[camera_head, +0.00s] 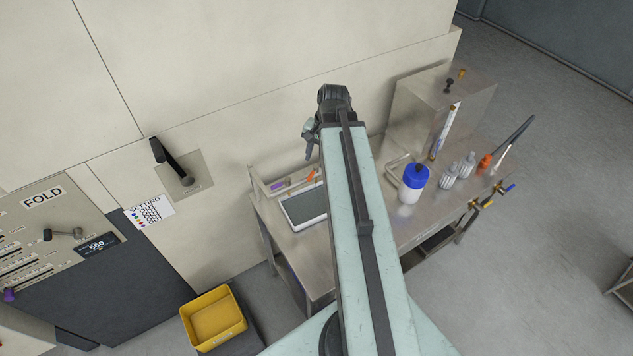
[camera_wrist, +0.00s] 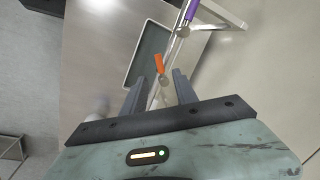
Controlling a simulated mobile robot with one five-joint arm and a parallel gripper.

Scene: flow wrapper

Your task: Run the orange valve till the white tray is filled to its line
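The orange valve handle (camera_head: 312,174) stands on a rail at the back left of the steel bench. In the wrist view the orange handle (camera_wrist: 159,63) appears between and just beyond my fingertips; I cannot tell whether they touch it. My gripper (camera_wrist: 160,78) is open, with a finger to each side of the handle's line. In the head view my gripper (camera_head: 309,148) hangs above the valve, partly hidden by my arm. The white tray (camera_head: 303,228) lies on the bench below the valve, with a grey-green inside. Its rim (camera_wrist: 136,50) shows in the wrist view; no fill line is discernible.
A purple valve handle (camera_head: 278,184) sits left of the orange one on the same rail. A blue-lidded bottle (camera_head: 413,186) and several smaller bottles stand on the bench to the right. A steel box (camera_head: 425,105) stands behind; a yellow bin (camera_head: 213,318) is lower left.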

